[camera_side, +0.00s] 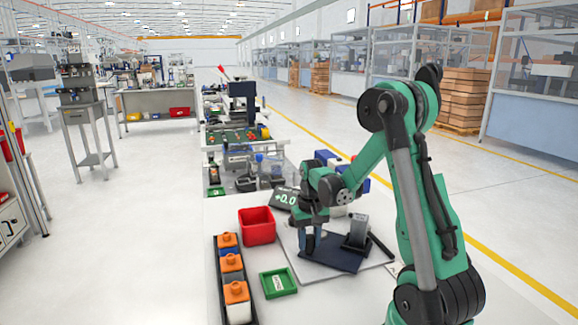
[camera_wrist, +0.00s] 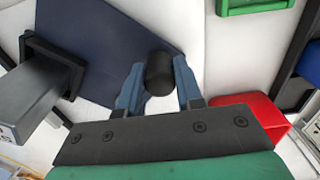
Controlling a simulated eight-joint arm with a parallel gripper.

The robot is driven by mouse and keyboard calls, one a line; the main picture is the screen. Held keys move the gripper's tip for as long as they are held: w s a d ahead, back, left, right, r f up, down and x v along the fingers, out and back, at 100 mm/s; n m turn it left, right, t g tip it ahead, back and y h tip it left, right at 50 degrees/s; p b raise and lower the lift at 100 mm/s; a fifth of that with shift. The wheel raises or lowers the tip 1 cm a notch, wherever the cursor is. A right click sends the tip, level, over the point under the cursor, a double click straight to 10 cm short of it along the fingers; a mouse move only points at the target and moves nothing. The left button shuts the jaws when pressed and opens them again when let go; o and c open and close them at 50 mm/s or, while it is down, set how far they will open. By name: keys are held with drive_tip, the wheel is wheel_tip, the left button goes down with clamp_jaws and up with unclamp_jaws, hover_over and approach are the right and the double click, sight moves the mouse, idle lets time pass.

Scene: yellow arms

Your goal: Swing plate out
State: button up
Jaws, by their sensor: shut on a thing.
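A dark blue flat plate (camera_side: 335,262) lies on a white board (camera_side: 292,240), turned at an angle to it; the plate fills the upper left of the wrist view (camera_wrist: 85,40). A black round knob (camera_wrist: 158,72) stands at the plate's edge. My gripper (camera_side: 308,240) points down at the plate's left part. In the wrist view its two blue fingers (camera_wrist: 158,85) are shut on the knob, one on each side. A grey post on a black base (camera_side: 357,232) stands at the plate's right end; it also shows in the wrist view (camera_wrist: 40,85).
A red bin (camera_side: 257,228) stands left of the board, with a green tray (camera_side: 278,284) in front of it. A black rack (camera_side: 220,290) holds orange-capped containers (camera_side: 231,262) at the left. A display reading +0.0 (camera_side: 286,198) stands behind.

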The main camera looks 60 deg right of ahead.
drive_tip(key=shift+w, duration=0.1)
drive_tip(key=shift+w+d, duration=0.1)
drive_tip(key=shift+w, duration=0.8)
drive_tip(key=shift+w+d, duration=0.35)
drive_tip(key=shift+w, duration=0.55)
drive_tip(key=shift+w+d, duration=0.1)
drive_tip(key=shift+w, duration=0.05)
drive_tip(key=shift+w+d, duration=0.5)
drive_tip(key=shift+w, duration=0.15)
drive_tip(key=shift+w+d, duration=0.15)
drive_tip(key=shift+w, duration=0.05)
